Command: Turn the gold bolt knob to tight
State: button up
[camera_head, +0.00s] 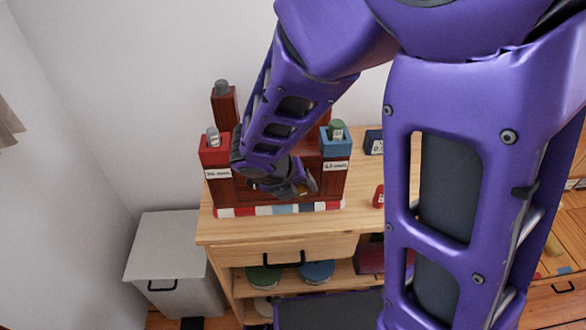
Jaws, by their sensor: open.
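A dark red-brown timber brace (335,180) stands upright on the wooden cabinet top. A small gold patch (304,190), which looks like part of the gold bolt knob, shows at the front of the brace between my fingers. My purple arm reaches down from above, and my gripper (303,187) is at this patch with its jaws open. I cannot tell whether the fingers touch the knob. The hand and forearm hide most of the knob and the middle of the brace, and any tight mark cannot be made out.
A red block (214,154) with a grey knob is at the brace's left, a blue block (335,148) with a green knob at its right. A red bottle (378,196) and a dark box (373,142) stand to the right. A grey bin (175,250) stands left of the cabinet (230,228).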

grip_shut()
dwell(0.4)
jog(key=shift+r+y+p, duration=0.15)
jog(key=shift+y+p, duration=0.15)
jog(key=shift+p, duration=0.1)
jog(key=shift+d+r+m+y+p, duration=0.15)
jog(key=shift+d+m+y+p, duration=0.15)
jog(key=shift+y+p, duration=0.6)
jog(key=y+p, duration=0.2)
jog(key=shift+d+p, duration=0.25)
jog(key=shift+p, duration=0.05)
jog(key=y, duration=0.1)
jog(key=y+p, duration=0.1)
jog(key=m+y, duration=0.1)
jog(key=shift+d+f, duration=0.2)
jog(key=shift+f, duration=0.05)
jog(key=shift+d+f+m+y, duration=0.15)
jog(key=shift+m+y, duration=0.15)
jog(key=shift+y, duration=1)
